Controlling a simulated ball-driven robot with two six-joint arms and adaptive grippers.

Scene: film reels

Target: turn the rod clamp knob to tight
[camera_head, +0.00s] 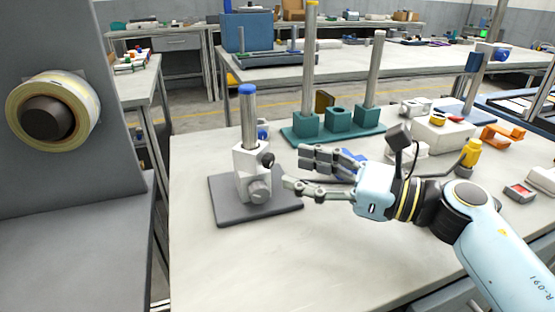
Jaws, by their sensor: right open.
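A rod stand stands on the near table, with an upright metal rod (248,118) capped in blue. The rod rises from a white clamp block (247,160) on a dark grey base plate (229,204). A small black knob (268,160) sits on the block's right side, and a larger grey knob (259,190) faces me lower down. I cannot tell which one is the clamp knob or how tight it is. My right gripper (296,170) is open and empty, just right of the block, with its fingers pointing left toward the knobs. My left gripper is out of view.
A teal base (301,138) with two tall posts stands behind the gripper. White boxes, a yellow bottle (470,153) and orange parts (503,135) lie at the right. A grey machine with a tape roll (88,107) fills the left. The table front is clear.

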